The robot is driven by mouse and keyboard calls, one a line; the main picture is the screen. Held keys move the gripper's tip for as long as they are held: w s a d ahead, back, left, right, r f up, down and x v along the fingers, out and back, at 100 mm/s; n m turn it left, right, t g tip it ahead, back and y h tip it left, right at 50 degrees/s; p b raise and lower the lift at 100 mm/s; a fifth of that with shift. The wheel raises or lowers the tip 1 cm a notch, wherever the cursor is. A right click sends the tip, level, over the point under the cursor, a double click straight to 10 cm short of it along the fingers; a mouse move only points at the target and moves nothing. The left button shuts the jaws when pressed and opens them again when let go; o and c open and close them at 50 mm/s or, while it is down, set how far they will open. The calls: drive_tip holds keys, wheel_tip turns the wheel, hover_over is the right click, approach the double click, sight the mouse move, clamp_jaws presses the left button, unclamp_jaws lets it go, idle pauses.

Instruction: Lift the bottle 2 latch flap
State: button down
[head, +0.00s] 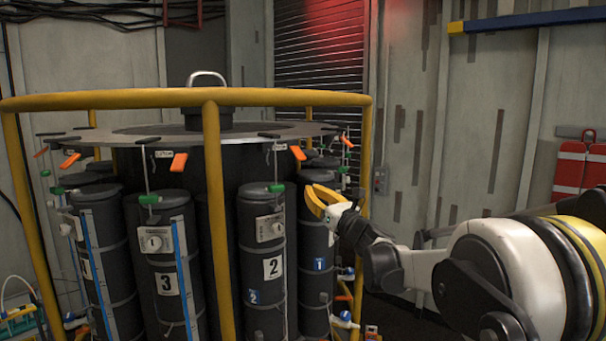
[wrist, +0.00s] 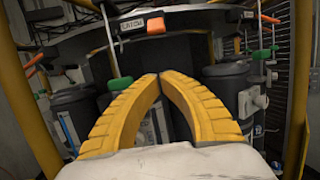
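Bottle 2 (head: 265,255) is a dark cylinder with a white "2" plate, upright in the round rack. An orange latch flap (head: 297,153) hangs at the rim above it, beside a rod with a green clip (head: 276,188). My gripper (head: 312,193) has yellow curved fingers and is right of bottle 2, below the flap's height. In the wrist view its fingertips (wrist: 159,76) come together, with nothing between them. An orange flap (wrist: 155,26) beside a "LATCH" label shows ahead, above the tips and apart from them. I cannot tell which bottle that flap belongs to.
A yellow guard rail (head: 211,220) with posts rings the rack. Bottle 3 (head: 165,255) stands left, and bottle 1 (head: 314,240) is behind my gripper. Another orange flap (head: 179,163) hangs above bottle 3. A wall with red boxes (head: 570,172) is at the right.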

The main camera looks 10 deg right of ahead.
drive_tip(key=p+x, duration=0.3)
drive_tip(key=x, duration=0.7)
drive_tip(key=s+r+p, duration=0.1)
drive_tip(key=s+d+r, duration=0.1)
drive_tip(key=r, duration=0.1)
drive_tip(key=shift+s+r+p, duration=0.2)
drive_tip(key=shift+s+p, duration=0.05)
drive_tip(key=shift+p, duration=0.1)
drive_tip(key=shift+s+r+g+h, duration=0.2)
drive_tip(key=shift+g+h, duration=0.1)
drive_tip(key=shift+g, duration=0.4)
drive_tip(key=shift+s+d+r+g+h, duration=0.2)
drive_tip(key=shift+s+r+g, duration=0.2)
drive_tip(key=shift+r, duration=0.25)
drive_tip(key=shift+s+d+r+g+h, duration=0.1)
drive_tip(key=shift+s+d+r+g, duration=0.15)
drive_tip(key=shift+s+r, duration=0.35)
drive_tip(key=b, duration=0.5)
approach(299, 156)
drive_tip(key=shift+s+d+r, duration=0.1)
drive_tip(key=shift+s+d, duration=0.05)
drive_tip(key=shift+s, duration=0.25)
drive_tip(key=shift+s+d+r, duration=0.15)
drive_tip(key=shift+s+d, duration=0.05)
drive_tip(key=shift+s, duration=0.2)
